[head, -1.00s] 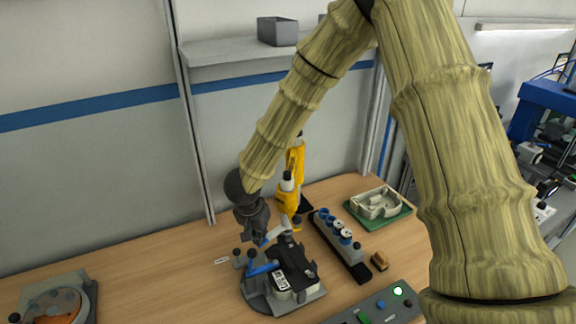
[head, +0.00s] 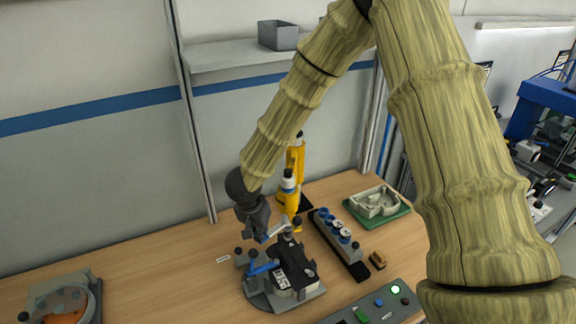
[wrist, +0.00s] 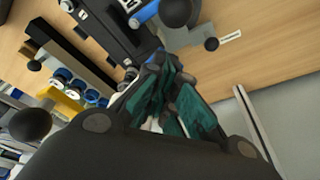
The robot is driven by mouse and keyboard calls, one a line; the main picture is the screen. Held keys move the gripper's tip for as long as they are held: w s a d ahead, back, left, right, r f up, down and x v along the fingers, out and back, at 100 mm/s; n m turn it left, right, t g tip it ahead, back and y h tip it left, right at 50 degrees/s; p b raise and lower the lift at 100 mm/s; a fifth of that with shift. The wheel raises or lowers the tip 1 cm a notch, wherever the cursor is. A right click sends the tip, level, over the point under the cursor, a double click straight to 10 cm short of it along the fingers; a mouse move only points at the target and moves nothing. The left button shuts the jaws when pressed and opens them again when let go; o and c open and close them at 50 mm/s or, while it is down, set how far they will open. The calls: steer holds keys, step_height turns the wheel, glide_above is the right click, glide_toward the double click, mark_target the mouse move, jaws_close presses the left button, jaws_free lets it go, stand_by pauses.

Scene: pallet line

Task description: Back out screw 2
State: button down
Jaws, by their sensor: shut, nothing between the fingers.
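My gripper (head: 262,234) is shut and empty, pointing down just above the back left of a grey fixture (head: 262,300). In the wrist view its teal-padded fingers (wrist: 168,85) are together. The fixture holds a dark device (head: 297,262) with a white label, and has a blue clamp lever (head: 263,268) and black knobs. The device also shows at the top of the wrist view (wrist: 112,28). A yellow and black upright tool (head: 289,200), perhaps a screwdriver, stands behind the fixture by a yellow stand (head: 296,158). I cannot make out screw 2 or any screw numbers.
A black rack (head: 352,262) with blue and white round pieces stands right of the fixture. Another fixture (head: 60,300) sits far left. Bare table lies between the fixtures.

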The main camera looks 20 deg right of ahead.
steer(key=shift+w+r, duration=0.15)
steer(key=shift+r, duration=0.9)
steer(key=shift+w+d+v, duration=0.15)
steer(key=shift+v, duration=0.65)
steer(key=shift+w+d+v, duration=0.1)
steer(key=shift+d+v, duration=0.05)
steer(key=shift+v, duration=0.65)
steer(key=shift+w+d+v, duration=0.1)
steer(key=shift+w+v, duration=0.05)
steer(key=shift+v, duration=0.7)
